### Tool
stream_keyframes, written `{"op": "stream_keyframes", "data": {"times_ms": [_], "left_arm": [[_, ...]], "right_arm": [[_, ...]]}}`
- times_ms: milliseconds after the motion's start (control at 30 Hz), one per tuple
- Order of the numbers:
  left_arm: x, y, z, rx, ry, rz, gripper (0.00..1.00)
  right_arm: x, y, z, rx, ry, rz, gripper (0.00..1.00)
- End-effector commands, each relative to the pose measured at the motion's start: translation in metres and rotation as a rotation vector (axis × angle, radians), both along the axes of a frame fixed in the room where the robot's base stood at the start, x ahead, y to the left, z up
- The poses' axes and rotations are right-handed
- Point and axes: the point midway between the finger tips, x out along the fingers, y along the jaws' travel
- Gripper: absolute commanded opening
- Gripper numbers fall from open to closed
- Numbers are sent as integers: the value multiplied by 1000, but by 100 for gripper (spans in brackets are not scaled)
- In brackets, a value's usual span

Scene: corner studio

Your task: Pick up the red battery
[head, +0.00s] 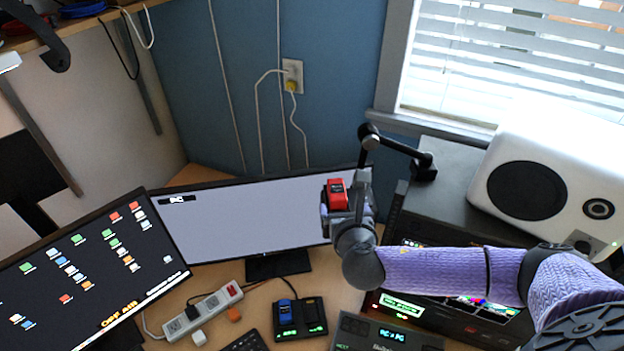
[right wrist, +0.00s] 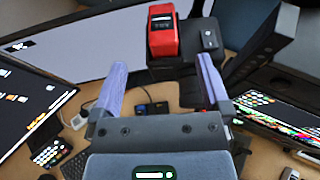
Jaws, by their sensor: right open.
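The red battery (head: 336,193) is a small red block with a dark label. In the right wrist view, the red battery (right wrist: 163,36) sits upright on a dark mount, beyond my fingertips and between them in the picture. My right gripper (head: 346,212) is beside the battery in the head view, which partly hides it. In the right wrist view my right gripper (right wrist: 162,68) has its two purple fingers wide apart, with nothing held between them. Whether a finger touches the battery cannot be told. My left gripper is not in view.
A wide monitor (head: 240,215) stands behind, and a dark monitor (head: 85,262) is at left. A charger (head: 312,315) with a blue battery (head: 285,312) and a power strip (head: 203,312) lie on the desk. A black jointed arm (head: 400,148) and a white speaker (head: 550,180) are at right.

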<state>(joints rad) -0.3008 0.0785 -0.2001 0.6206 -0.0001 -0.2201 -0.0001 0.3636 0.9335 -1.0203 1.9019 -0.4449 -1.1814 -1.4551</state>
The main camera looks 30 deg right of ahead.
Motion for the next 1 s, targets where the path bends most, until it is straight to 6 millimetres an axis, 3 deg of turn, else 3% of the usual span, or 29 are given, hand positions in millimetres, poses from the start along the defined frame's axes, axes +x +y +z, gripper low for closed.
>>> {"op": "stream_keyframes", "data": {"times_ms": [400,700,767,1000], "left_arm": [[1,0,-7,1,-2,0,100],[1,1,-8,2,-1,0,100],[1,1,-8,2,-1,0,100],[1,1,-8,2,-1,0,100]], "right_arm": [[59,-25,-38,5,-1,-4,97],[68,-28,-41,7,1,-1,97],[68,-29,-41,7,1,-1,86],[68,-29,-41,6,1,-2,36]]}}
